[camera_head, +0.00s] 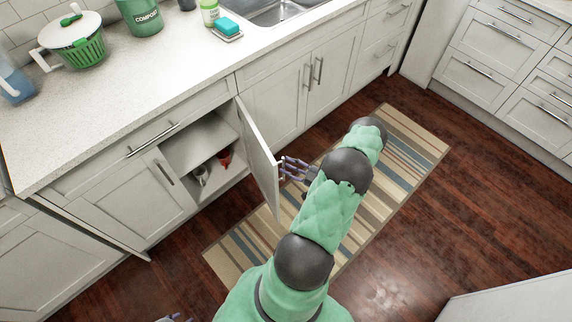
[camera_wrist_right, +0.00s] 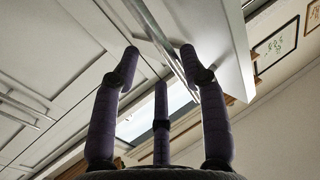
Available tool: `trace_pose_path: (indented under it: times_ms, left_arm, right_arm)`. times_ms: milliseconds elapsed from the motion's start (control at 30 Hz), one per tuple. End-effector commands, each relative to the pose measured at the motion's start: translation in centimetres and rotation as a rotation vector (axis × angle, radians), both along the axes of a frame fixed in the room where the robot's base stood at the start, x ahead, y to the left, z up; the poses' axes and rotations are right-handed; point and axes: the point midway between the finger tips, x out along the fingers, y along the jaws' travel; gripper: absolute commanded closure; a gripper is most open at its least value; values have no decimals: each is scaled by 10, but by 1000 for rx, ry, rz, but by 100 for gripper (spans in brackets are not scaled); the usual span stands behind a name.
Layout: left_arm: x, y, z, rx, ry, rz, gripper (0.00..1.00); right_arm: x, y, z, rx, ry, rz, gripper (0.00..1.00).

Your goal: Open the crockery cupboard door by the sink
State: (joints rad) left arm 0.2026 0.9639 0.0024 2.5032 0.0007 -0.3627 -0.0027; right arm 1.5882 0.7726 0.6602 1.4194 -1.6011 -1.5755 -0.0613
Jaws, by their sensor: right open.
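The white cupboard door (camera_head: 259,158) by the sink stands swung out from the counter front, showing a shelf (camera_head: 200,143) inside. A red item (camera_head: 224,157) and a pale cup-like item (camera_head: 201,174) stand in the lower part. My right gripper (camera_head: 284,168) is at the door's outer side, near its free edge. In the right wrist view its purple fingers (camera_wrist_right: 160,72) are spread, with a metal bar handle (camera_wrist_right: 160,40) and the door panel (camera_wrist_right: 212,45) close to the right finger; contact is unclear. Only a fingertip of my left gripper (camera_head: 176,318) shows at the bottom edge.
The counter (camera_head: 150,85) holds a green colander (camera_head: 84,52), a compost bin (camera_head: 142,16) and a sponge (camera_head: 228,27) near the sink (camera_head: 275,8). A striped rug (camera_head: 405,150) lies on the wood floor. Drawers (camera_head: 490,75) stand at the right.

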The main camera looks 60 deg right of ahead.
Motion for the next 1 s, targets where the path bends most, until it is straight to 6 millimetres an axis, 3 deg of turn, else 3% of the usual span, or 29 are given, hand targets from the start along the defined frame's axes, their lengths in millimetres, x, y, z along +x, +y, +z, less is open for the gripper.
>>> trace_pose_path:
  times_ms: [300,500,700,1000]
  left_arm:
    - [0,0,0,0,0,0,60]
    - [0,0,0,0,0,0,60]
    - [0,0,0,0,0,0,60]
    - [0,0,0,0,0,0,60]
  right_arm:
    - [-63,-2,-1,0,2,-4,56]
    - [-91,-2,0,-2,1,-2,56]
    - [-102,-2,0,-1,1,0,56]
    - [-102,-2,0,-1,1,0,56]
